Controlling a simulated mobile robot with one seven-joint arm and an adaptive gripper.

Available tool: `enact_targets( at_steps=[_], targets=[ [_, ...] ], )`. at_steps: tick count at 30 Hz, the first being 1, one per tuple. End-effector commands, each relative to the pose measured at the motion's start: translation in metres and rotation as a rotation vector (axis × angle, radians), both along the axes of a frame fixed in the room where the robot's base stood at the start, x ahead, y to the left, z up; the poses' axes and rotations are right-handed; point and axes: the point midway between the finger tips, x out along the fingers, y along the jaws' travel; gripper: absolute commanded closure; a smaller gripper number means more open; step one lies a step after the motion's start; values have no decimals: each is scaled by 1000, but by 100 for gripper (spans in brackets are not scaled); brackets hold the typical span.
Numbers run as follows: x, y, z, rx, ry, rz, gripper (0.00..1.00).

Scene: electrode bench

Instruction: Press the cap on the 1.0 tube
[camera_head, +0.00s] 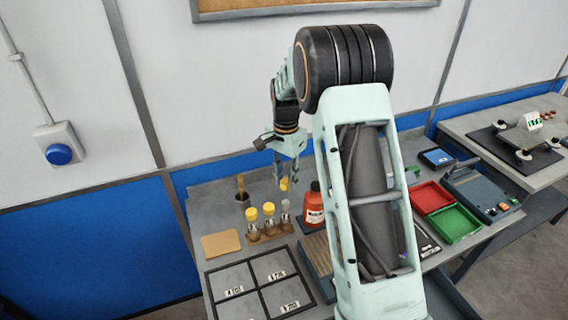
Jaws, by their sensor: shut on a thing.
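Three small tubes stand in a row in brown holders on the grey bench. The left tube (253,225) and the middle tube (269,222) wear yellow caps. The right tube (285,214) has a greyish top with no yellow on it. The tube labels are too small to read, so I cannot tell which is the 1.0 tube. My gripper (286,183) points down, shut on a yellow cap (284,184). The cap is above the right tube and looks apart from it.
A red bottle (313,204) stands close right of the tubes. A dark holder with a brown stick (241,185) stands behind them. A tan pad (221,243) and a divided tray (248,262) lie in front. Red (430,197) and green (454,223) trays are at right.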

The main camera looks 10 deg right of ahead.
Motion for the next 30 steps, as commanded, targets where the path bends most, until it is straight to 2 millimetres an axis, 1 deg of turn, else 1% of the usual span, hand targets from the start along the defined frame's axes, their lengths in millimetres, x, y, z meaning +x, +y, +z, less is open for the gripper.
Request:
enact_targets(
  at_steps=[2,8,14,24,30],
  targets=[
    [1,0,2,-1,0,-8,84],
    [1,0,-6,-1,0,-11,84],
    [1,0,-21,-1,2,-11,84],
    [1,0,-54,-1,1,-10,84],
    [1,0,-63,-1,0,-10,84]
  ],
)
